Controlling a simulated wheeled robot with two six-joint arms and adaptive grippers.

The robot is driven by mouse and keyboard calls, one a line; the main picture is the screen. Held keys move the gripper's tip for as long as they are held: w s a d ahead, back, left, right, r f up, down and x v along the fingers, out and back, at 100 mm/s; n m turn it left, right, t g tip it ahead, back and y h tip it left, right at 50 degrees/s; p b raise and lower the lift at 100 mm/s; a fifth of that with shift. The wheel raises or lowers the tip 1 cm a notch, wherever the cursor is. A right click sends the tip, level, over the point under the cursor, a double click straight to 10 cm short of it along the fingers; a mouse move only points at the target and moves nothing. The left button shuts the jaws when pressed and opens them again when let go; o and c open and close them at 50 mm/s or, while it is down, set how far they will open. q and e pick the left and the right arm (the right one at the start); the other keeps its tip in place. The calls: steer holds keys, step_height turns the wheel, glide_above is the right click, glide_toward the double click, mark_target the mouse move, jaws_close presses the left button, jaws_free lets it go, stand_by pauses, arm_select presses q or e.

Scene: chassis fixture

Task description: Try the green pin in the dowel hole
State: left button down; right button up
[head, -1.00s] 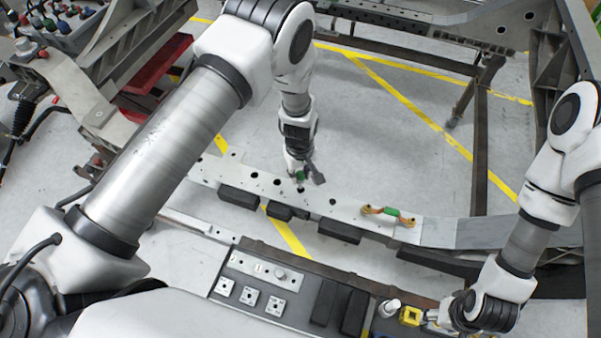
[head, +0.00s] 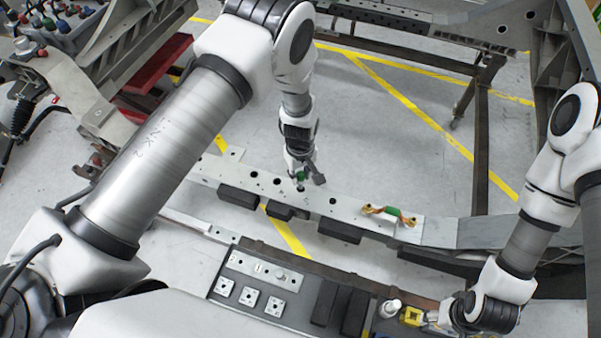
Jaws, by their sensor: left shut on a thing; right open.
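My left gripper (head: 303,178) points down over the grey chassis rail and is shut on the green pin (head: 300,176). The pin's lower end is at the rail's top face, near a hole; I cannot tell whether it is in the hole or only above it. The rail (head: 345,211) has several dark holes along it, one (head: 333,201) just right of the pin and others to the left. My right gripper (head: 433,317) is open at the lower right, beside a yellow block (head: 412,316).
A bench in front holds square plates (head: 249,296), black blocks (head: 339,307) and a light cylindrical piece (head: 390,308). A dark steel frame (head: 480,140) stands behind, with open floor between.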

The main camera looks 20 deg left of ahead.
arm_select(q)
steer(key=shift+f+b, duration=0.8)
steer(key=shift+f, duration=0.2)
steer(key=c, duration=0.8)
jaws_free()
steer(key=shift+r, duration=0.1)
step_height(320, 180, up, 9)
steer(key=p, duration=0.7)
